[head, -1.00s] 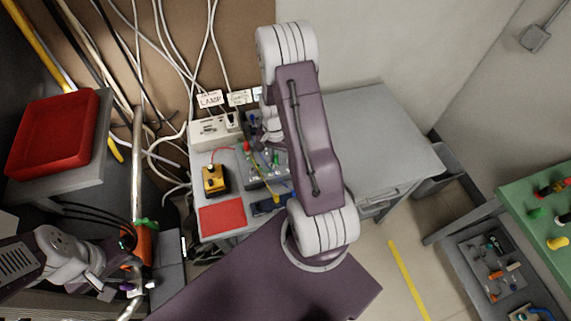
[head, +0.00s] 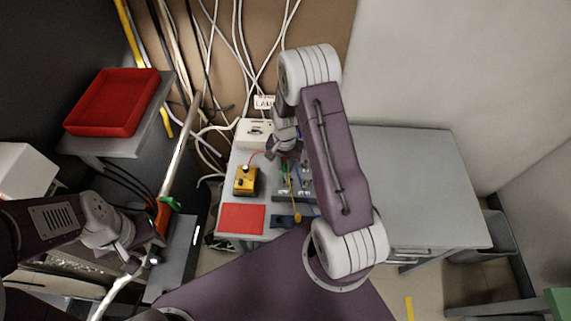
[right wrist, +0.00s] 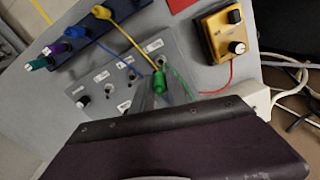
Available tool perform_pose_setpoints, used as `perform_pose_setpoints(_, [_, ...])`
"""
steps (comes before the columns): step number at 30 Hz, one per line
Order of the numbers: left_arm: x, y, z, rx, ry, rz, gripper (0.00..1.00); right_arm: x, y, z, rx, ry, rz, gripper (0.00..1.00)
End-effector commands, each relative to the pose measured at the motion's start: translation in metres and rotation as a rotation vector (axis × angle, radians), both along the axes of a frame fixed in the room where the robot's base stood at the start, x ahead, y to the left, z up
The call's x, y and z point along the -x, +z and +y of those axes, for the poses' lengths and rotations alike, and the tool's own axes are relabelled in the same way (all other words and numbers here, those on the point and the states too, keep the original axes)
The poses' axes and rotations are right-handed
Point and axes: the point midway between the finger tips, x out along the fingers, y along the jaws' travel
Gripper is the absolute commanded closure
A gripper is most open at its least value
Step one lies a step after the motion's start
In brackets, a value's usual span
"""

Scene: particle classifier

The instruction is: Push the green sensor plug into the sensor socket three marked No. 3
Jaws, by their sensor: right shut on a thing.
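The green sensor plug (right wrist: 160,82) shows in the right wrist view at the grey socket panel (right wrist: 85,88), with a green wire beside it. My right gripper (head: 287,153) is low over the panel in the head view and is shut on the green plug. The panel carries several small labelled sockets. The labels are too small to read, so I cannot tell which socket is No. 3 or how deep the plug sits. My left gripper (head: 132,264) is far left, away from the panel; its jaws are unclear.
A blue strip (right wrist: 75,32) holds several coloured plugs, with cables running to the panel. A white box (head: 253,132) is behind. The grey tabletop (head: 405,180) at right is clear.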

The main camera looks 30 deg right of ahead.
Motion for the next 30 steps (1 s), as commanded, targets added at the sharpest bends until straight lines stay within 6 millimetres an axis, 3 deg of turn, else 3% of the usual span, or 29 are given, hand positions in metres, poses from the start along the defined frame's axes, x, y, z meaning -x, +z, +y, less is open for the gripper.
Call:
perform_pose_setpoints(12, [0.000, -0.037, 0.000, 0.000, 0.000, 0.000, 0.64, 0.000, -0.048, 0.000, 0.000, 0.000, 0.000, 1.00])
perform_pose_setpoints(30, [0.000, -0.038, 0.000, 0.000, 0.000, 0.000, 0.64, 0.000, -0.050, 0.000, 0.000, 0.000, 0.000, 1.00])
